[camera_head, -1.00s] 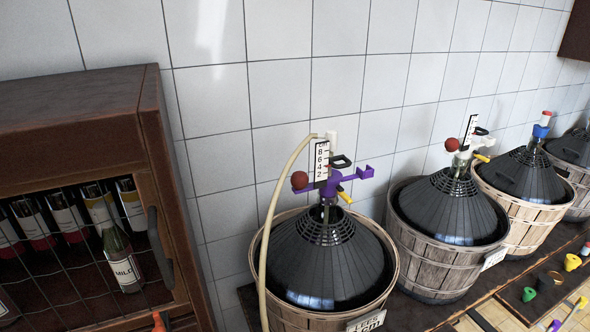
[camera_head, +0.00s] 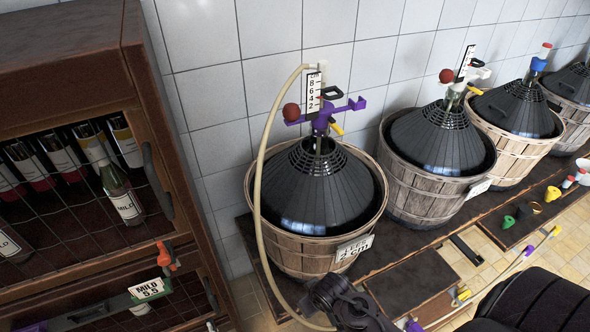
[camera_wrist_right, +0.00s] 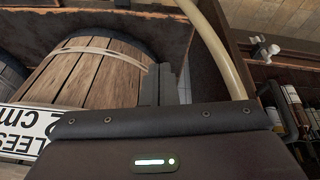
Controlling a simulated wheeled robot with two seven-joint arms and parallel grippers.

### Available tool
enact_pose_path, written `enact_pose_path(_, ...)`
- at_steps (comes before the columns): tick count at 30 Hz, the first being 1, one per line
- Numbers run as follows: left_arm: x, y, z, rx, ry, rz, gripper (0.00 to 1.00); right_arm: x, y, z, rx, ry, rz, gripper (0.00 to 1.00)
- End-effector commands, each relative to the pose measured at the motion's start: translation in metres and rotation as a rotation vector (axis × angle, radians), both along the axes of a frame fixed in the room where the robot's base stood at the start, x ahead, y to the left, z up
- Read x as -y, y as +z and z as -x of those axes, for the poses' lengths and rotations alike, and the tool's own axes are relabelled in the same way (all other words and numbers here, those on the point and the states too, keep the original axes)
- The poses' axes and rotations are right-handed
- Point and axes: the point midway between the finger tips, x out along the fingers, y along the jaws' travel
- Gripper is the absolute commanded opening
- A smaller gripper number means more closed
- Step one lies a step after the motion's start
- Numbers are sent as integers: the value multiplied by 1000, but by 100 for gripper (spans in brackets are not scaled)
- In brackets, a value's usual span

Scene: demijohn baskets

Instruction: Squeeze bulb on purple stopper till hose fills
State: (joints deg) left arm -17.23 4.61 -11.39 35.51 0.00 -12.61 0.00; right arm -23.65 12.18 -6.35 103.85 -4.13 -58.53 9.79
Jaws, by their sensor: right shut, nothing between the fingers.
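The purple stopper (camera_head: 322,121) sits on the neck of the nearest demijohn (camera_head: 318,190), which stands in a wooden basket (camera_head: 295,256). A dark red bulb (camera_head: 292,112) is on the stopper's left side, beside a white numbered scale (camera_head: 315,90). A pale hose (camera_head: 259,170) arches from the top of the scale down the basket's left side. It also shows in the right wrist view (camera_wrist_right: 222,50). My right gripper (camera_head: 330,292) is low in front of the basket, well below the bulb. Its fingers (camera_wrist_right: 160,85) are shut and empty. My left gripper is not in view.
A lees label (camera_head: 354,249) hangs on the basket front. More basketed demijohns (camera_head: 440,145) stand to the right. A wooden bottle cabinet (camera_head: 130,60) is at the left, with a mild label (camera_head: 147,289) below. Small coloured parts (camera_head: 508,222) lie at the right.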

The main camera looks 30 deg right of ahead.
Motion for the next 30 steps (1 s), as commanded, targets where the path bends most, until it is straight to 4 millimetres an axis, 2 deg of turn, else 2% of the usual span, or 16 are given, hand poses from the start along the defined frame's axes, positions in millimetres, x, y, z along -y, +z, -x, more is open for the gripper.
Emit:
enact_pose_path(1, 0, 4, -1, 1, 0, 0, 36, 4, 40, -13, 44, -6, 11, 0)
enact_pose_path(2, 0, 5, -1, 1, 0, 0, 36, 8, 63, -22, 73, -13, 18, 0)
enact_pose_path(3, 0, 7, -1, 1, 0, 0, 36, 16, 99, -36, 129, -28, 32, 0)
enact_pose_path(5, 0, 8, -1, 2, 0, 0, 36, 35, 155, -64, 245, -58, 56, 0)
enact_pose_path(6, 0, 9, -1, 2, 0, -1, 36, 47, 188, -84, 329, -78, 65, 0)
enact_pose_path(10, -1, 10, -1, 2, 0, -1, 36, 73, 287, -133, 576, -117, 52, 0)
enact_pose_path(12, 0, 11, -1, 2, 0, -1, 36, 81, 337, -150, 691, -123, 30, 0)
enact_pose_path(15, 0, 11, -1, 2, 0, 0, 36, 85, 399, -163, 814, -120, -8, 0)
enact_pose_path(18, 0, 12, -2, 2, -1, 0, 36, 85, 444, -168, 894, -112, -41, 0)
enact_pose_path(21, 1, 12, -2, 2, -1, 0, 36, 83, 473, -168, 942, -106, -66, 0)
enact_pose_path(25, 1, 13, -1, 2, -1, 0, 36, 82, 488, -168, 963, -105, -85, 0)
enact_pose_path(30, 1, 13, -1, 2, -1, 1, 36, 82, 489, -168, 966, -106, -89, 0)
